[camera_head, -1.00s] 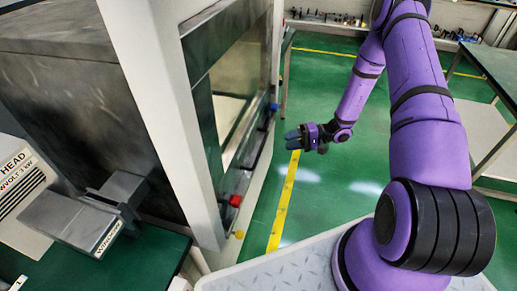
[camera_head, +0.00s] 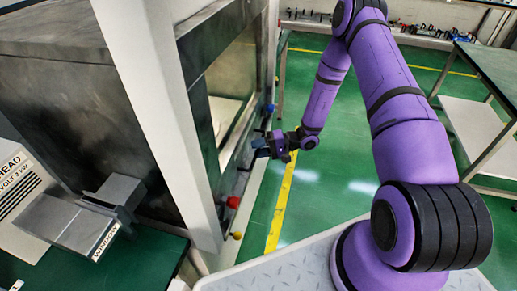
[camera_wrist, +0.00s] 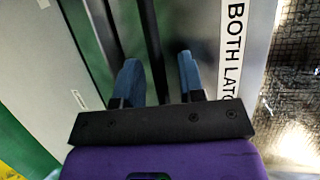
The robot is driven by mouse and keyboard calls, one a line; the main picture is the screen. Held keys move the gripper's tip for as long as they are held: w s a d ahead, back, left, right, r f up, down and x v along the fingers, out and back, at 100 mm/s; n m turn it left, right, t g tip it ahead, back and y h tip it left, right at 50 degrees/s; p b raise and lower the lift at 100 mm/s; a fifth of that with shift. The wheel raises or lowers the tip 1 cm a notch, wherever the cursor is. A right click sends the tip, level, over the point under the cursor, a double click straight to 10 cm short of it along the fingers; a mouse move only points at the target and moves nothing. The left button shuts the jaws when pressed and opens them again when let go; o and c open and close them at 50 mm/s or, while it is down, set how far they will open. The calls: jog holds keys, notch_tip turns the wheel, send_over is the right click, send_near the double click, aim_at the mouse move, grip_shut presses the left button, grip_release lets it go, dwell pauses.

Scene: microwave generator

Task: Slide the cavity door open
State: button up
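The cavity door (camera_head: 192,95) is a dark metal-framed panel with a window, on the side of the grey cabinet facing my arm. My gripper (camera_head: 258,147) is close to the door's face, near its lower edge. In the wrist view my gripper (camera_wrist: 160,80) has its two blue fingers apart. A dark upright bar (camera_wrist: 151,40), seemingly the door handle, runs between them with gaps on both sides. I cannot tell how deep the bar sits between the fingers. A white label (camera_wrist: 233,45) reading "BOTH LATC..." is on the panel to the right.
A red knob (camera_head: 233,202), a yellow knob (camera_head: 237,236) and a blue knob (camera_head: 270,108) are along the cabinet's lower edge. A white post (camera_head: 165,110) stands in front of the door. Green floor with a yellow line (camera_head: 280,205) is free. A table (camera_head: 485,75) is at right.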

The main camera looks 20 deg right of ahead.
grip_shut()
jog(key=shift+r, duration=0.1)
send_near(239, 22)
jog(key=x, duration=0.5)
jog(key=shift+a, duration=0.15)
grip_release()
jog(key=v, duration=1)
jog(key=shift+d, duration=0.4)
